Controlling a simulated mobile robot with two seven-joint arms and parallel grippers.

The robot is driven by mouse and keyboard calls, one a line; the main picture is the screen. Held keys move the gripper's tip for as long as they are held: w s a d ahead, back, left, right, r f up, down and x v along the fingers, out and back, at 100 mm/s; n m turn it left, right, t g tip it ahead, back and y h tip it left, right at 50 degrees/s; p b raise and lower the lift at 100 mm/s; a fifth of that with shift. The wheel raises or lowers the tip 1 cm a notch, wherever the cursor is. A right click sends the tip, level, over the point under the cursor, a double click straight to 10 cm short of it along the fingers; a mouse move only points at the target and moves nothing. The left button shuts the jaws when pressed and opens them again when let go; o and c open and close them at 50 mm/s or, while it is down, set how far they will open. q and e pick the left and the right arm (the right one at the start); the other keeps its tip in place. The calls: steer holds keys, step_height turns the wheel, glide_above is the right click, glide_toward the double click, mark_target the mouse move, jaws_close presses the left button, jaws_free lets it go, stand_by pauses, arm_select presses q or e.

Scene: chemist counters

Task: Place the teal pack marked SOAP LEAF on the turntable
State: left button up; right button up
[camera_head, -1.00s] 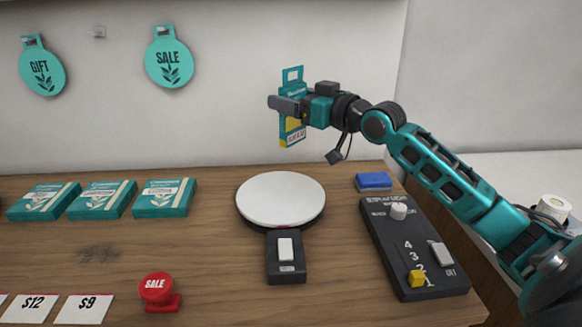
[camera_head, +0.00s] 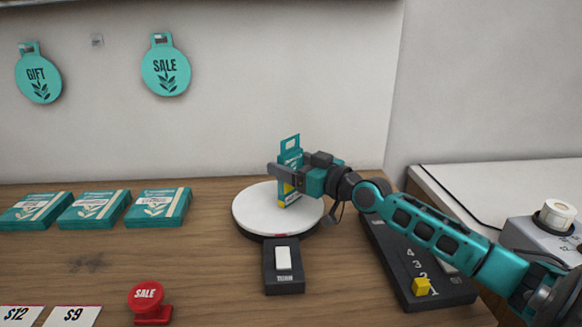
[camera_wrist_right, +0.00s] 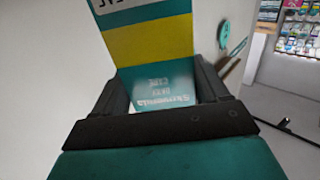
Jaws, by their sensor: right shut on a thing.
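The teal pack (camera_head: 290,172) has a hang tab with a hole on top and a yellow band low down. It stands upright over the right part of the white turntable (camera_head: 254,213); I cannot tell whether its base touches the disc. My right gripper (camera_head: 283,178) is shut on the pack from the right. The right wrist view shows the pack (camera_wrist_right: 150,42) between both fingers, with a white, a yellow and a teal part. Its name is too small to read in the head view. My left gripper is not in view.
A black switch box (camera_head: 284,264) is in front of the turntable. A dark control panel (camera_head: 405,262) with a yellow knob lies under my right arm. Teal boxes (camera_head: 95,209) lie at left.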

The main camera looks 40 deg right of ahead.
mark_target(294, 167)
steer(key=shift+f, duration=0.1)
steer(key=o, duration=1)
steer(key=shift+o, duration=0.2)
steer(key=shift+s+d, duration=0.1)
steer(key=shift+s, duration=0.2)
steer(key=v, duration=0.3)
steer(key=shift+s+d, duration=0.1)
steer(key=shift+s, duration=0.25)
steer(key=v, duration=0.7)
steer(key=shift+s+b, duration=0.25)
steer(key=shift+b, duration=0.05)
steer(key=shift+d, duration=0.1)
steer(key=shift+s, duration=0.1)
